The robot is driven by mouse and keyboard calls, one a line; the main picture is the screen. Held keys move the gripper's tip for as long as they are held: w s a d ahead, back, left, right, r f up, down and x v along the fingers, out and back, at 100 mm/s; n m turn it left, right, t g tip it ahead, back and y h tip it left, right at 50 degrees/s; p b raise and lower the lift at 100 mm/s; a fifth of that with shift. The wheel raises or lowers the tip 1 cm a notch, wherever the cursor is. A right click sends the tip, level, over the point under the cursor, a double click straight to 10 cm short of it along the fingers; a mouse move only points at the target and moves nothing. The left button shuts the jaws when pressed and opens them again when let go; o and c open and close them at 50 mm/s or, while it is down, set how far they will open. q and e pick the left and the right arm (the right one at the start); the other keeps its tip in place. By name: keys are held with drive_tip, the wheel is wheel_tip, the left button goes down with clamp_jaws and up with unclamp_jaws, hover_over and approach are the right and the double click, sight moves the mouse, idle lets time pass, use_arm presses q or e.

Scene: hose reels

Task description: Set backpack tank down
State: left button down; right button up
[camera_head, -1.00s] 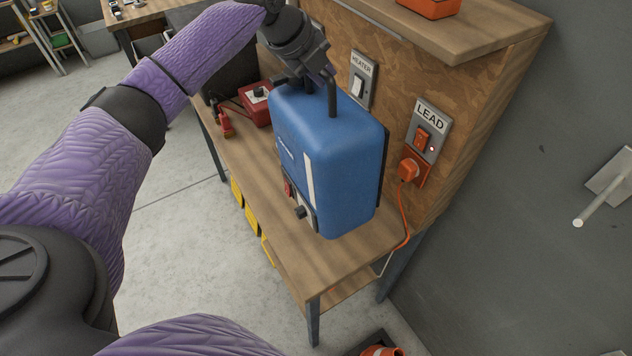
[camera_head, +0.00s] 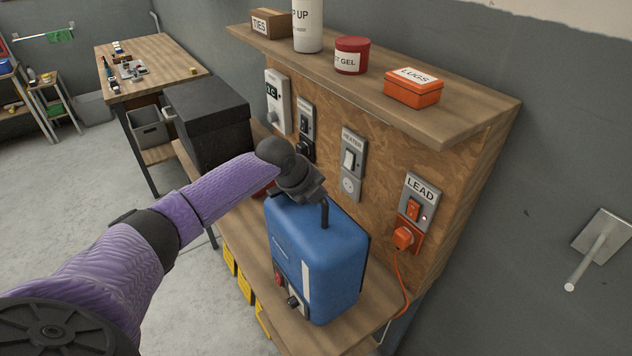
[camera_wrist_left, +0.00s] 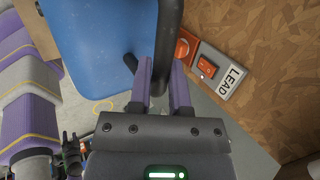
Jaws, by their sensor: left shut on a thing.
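The blue backpack tank (camera_head: 322,258) is upright over the right part of the wooden bench, with a dark bar handle on top and a red and dark control on its front. My left gripper (camera_head: 302,196) is at the top of the tank, shut on its handle. In the left wrist view the gripper (camera_wrist_left: 163,92) has its purple fingers on either side of the dark handle bar, with the blue tank (camera_wrist_left: 95,45) beside it. I cannot tell whether the tank's base touches the bench (camera_head: 372,315).
An orange plug (camera_head: 403,238) sits in the LEAD socket panel, its cord hanging right of the tank. A shelf (camera_head: 450,118) above holds an orange LUGS box (camera_head: 413,86), a red tub (camera_head: 351,55) and a white bottle (camera_head: 307,25). A black box (camera_head: 208,125) stands left.

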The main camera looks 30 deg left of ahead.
use_arm(q)
drive_tip(key=shift+r, duration=0.15)
drive_tip(key=c, duration=0.6)
unclamp_jaws()
drive_tip(key=shift+o, duration=0.2)
drive_tip(key=v, duration=1.2)
drive_tip(key=shift+s, duration=0.1)
